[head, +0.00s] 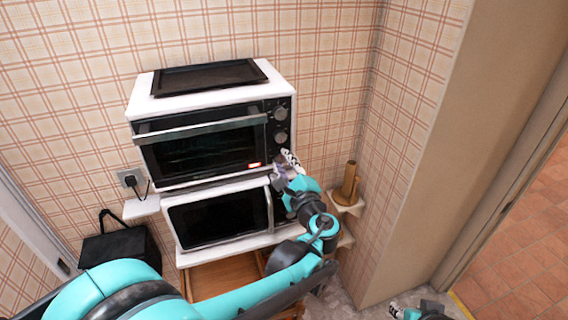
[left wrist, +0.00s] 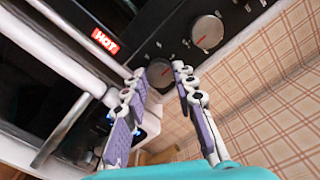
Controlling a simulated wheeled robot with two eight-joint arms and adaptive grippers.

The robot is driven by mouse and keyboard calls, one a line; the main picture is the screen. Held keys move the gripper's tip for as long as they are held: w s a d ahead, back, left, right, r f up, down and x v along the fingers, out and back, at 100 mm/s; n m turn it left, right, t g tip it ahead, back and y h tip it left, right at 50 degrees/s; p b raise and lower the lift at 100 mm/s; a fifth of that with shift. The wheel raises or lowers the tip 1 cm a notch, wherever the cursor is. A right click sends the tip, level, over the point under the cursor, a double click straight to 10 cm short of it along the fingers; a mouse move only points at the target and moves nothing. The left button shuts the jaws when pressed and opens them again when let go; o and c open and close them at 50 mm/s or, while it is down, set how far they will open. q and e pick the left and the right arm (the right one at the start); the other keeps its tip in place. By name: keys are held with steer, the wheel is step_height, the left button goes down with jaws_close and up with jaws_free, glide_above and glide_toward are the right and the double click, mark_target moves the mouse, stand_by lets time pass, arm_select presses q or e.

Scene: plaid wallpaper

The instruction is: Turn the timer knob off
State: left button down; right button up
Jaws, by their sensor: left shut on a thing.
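The oven (head: 205,140) is white with a black front and a column of round grey knobs on its right side. The lowest knob, apparently the timer knob (left wrist: 159,72), sits between the fingertips of my left gripper (head: 287,161), which is shut on it. In the left wrist view, the gripper (left wrist: 158,70) has one finger on each side of this knob. In the head view, the gripper hides the knob. My right gripper (head: 396,309) is at the bottom right edge, mostly cut off, away from the oven.
A black tray (head: 209,77) lies on top of the oven. A microwave (head: 219,217) stands below it. A lit red HOT label (left wrist: 104,39) is left of the knob. A wooden holder (head: 349,182) stands on a small shelf at right. A black bag (head: 121,246) is at left.

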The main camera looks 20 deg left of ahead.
arm_select(q)
steer(key=c, duration=1.2)
jaws_free()
steer(key=v, duration=1.2)
